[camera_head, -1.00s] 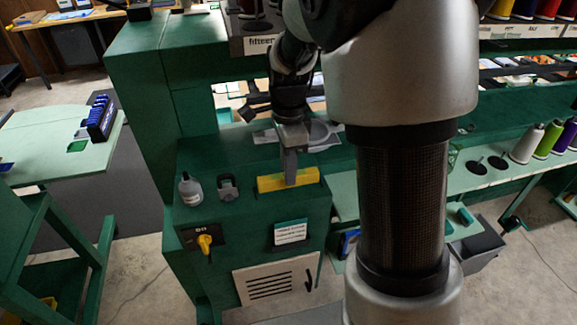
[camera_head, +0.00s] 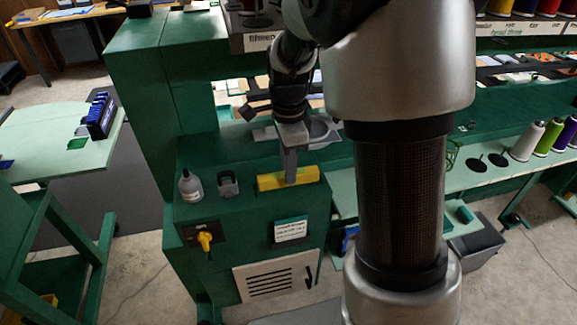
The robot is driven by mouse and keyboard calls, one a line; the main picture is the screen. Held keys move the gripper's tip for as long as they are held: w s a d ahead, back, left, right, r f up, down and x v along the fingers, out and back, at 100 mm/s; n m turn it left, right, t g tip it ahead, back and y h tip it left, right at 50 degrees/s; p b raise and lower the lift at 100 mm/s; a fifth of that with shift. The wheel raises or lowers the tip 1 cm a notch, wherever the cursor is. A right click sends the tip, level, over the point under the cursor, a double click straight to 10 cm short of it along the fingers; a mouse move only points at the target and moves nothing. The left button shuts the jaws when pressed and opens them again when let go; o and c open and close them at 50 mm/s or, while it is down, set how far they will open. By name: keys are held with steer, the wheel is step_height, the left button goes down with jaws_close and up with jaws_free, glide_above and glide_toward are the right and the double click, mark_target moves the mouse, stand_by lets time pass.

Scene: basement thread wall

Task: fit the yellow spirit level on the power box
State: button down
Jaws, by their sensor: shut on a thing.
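The yellow spirit level (camera_head: 270,182) lies lengthwise across the top of the green power box (camera_head: 240,222), near its front edge. My gripper (camera_head: 290,176) points down from above and is shut on the middle of the level. The level looks horizontal and close to the box top. I cannot tell whether it rests on the surface or hangs just above it. The gripper's near finger hides a strip of the level, and the far finger is hidden.
A grey bottle (camera_head: 191,187) and a small dark metal item (camera_head: 228,184) stand on the box left of the level. A yellow switch (camera_head: 205,240) is on the box front. Thread cones (camera_head: 527,141) stand on the right shelf.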

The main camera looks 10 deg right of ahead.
steer(key=shift+f, duration=0.2)
steer(key=c, duration=1.5)
jaws_free()
steer(key=shift+r, duration=0.1)
step_height(320, 180, up, 17)
steer(key=s+n+t, duration=0.2)
steer(key=s+n, duration=0.4)
steer(key=s+n+t+p, duration=0.1)
steer(key=s+n, duration=0.5)
steer(key=s+n+t, duration=0.2)
steer(key=s+n, duration=0.4)
steer(key=shift+s+t, duration=0.2)
steer(key=shift+t, duration=0.1)
